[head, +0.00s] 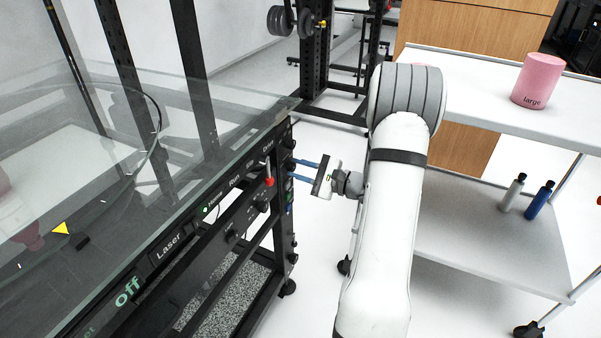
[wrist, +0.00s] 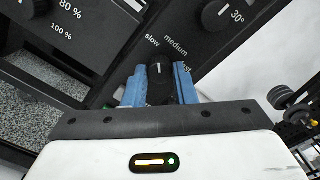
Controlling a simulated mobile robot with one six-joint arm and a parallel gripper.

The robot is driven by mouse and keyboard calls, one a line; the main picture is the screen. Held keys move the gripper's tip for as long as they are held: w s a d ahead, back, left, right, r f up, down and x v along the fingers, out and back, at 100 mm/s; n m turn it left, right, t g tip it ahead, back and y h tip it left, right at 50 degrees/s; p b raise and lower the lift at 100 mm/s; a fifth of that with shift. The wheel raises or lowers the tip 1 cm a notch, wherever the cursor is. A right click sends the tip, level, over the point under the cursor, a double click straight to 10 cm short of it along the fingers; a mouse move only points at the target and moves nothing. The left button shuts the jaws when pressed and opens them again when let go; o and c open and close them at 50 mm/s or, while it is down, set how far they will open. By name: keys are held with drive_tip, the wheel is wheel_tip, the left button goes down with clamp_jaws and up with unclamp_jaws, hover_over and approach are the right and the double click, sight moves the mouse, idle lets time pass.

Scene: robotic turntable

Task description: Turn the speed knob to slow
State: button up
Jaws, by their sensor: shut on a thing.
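The speed knob (wrist: 160,84) is a black dial with a white pointer line, on a black panel. In the wrist view its pointer points up, between the printed words "slow" (wrist: 152,40) and "medium" (wrist: 176,46). "Fast" is partly hidden behind the right finger. My gripper (wrist: 160,76) has its two blue fingers on either side of the knob, shut on it. In the head view my gripper (head: 293,169) reaches left to the end panel of the black turntable frame (head: 280,225); the knob is hard to make out there.
Another knob (wrist: 215,14) marked 30° is up and right in the wrist view. A white cart (head: 475,225) with a pink "large" cylinder (head: 538,80) stands right.

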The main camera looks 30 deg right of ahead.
drive_tip(key=shift+w+r, duration=0.1)
idle(0.3)
drive_tip(key=o, duration=1)
drive_tip(key=p+v, duration=0.1)
drive_tip(key=v, duration=0.7)
drive_tip(key=shift+p, duration=0.3)
